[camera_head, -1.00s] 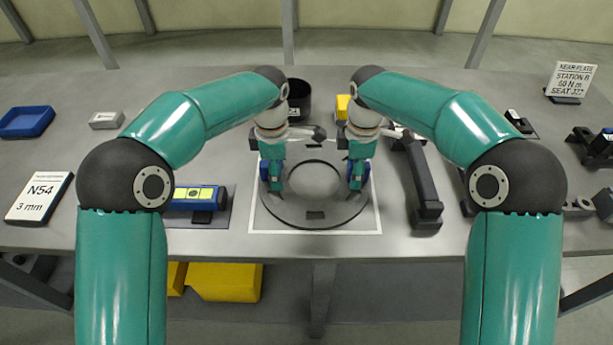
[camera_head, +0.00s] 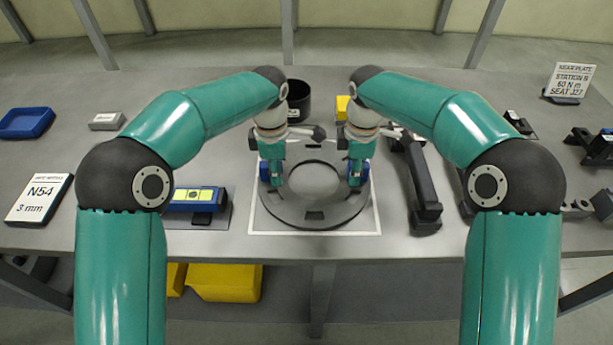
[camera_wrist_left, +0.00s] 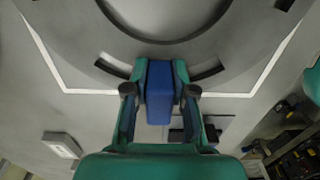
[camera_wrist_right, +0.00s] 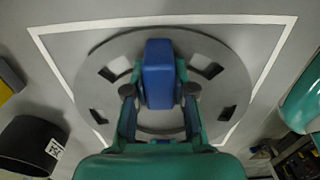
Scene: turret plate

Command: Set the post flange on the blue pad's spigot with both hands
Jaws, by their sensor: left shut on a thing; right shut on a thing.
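A dark grey slotted ring (camera_head: 313,221) with a large round centre hole lies inside a white square outline on the grey table. My left gripper (camera_head: 276,180) is shut on a blue block (camera_wrist_left: 160,88) at the ring's left side. My right gripper (camera_head: 355,180) is shut on another blue block (camera_wrist_right: 158,75) at the ring's right side. Whether the blocks are fixed to the ring is unclear. The ring also shows in the right wrist view (camera_wrist_right: 95,88). I cannot pick out the spigot, nor tell whether the ring is clear of the table.
A blue and yellow device (camera_head: 195,198) lies left of the outline. A black bar (camera_head: 424,190) lies close on the right. A black cylinder (camera_head: 298,100) stands behind the grippers. A blue tray (camera_head: 26,122) and N54 card (camera_head: 40,198) are far left.

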